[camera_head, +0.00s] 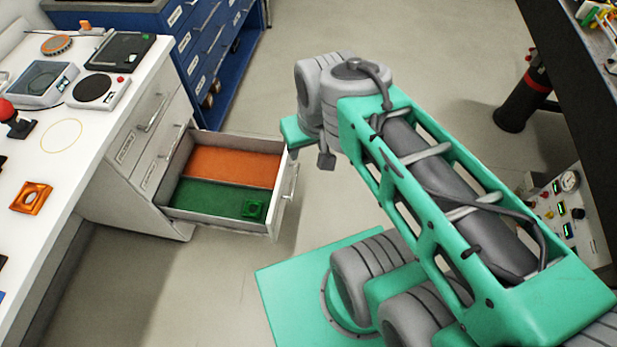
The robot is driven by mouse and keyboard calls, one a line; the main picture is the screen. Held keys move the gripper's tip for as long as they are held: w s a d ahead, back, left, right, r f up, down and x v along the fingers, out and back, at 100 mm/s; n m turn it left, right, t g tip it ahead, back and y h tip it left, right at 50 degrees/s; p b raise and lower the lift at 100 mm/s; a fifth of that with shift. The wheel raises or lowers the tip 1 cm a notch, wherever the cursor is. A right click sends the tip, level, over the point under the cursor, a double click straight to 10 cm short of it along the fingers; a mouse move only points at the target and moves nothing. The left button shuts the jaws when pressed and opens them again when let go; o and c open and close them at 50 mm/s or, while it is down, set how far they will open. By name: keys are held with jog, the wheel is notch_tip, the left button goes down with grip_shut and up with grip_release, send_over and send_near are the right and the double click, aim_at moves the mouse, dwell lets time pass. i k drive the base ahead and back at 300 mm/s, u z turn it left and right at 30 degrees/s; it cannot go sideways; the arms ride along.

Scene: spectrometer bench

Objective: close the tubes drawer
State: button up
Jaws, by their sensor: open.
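The open drawer (233,226) is pulled well out from the white bench's cabinet and stands over the floor. Its tray has an orange section at the back and a green section at the front, with a small green square part (253,208) lying in the green one. The drawer front with its handle (290,181) faces right, towards my arm. My green and grey arm reaches in from the lower right, its bent upper joint just right of the drawer. No tubes can be made out in the drawer. Its label is not readable.
The white bench top (100,135) holds several instruments and an orange holder (31,198). Other cabinet drawers (150,110) are shut. A blue drawer cabinet (205,50) stands behind. A black cylinder (523,100) and gauge panel (570,210) are at right. Floor beyond the drawer is clear.

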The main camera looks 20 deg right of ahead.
aim_at(208, 180)
jog(key=k, duration=1.3)
jog(key=u, duration=0.65)
jog(key=i, duration=0.5)
jog(key=u, duration=0.8)
jog(key=i, duration=0.8)
jog(key=z, duration=0.7)
jog(key=i, duration=0.55)
jog(key=z, duration=0.6)
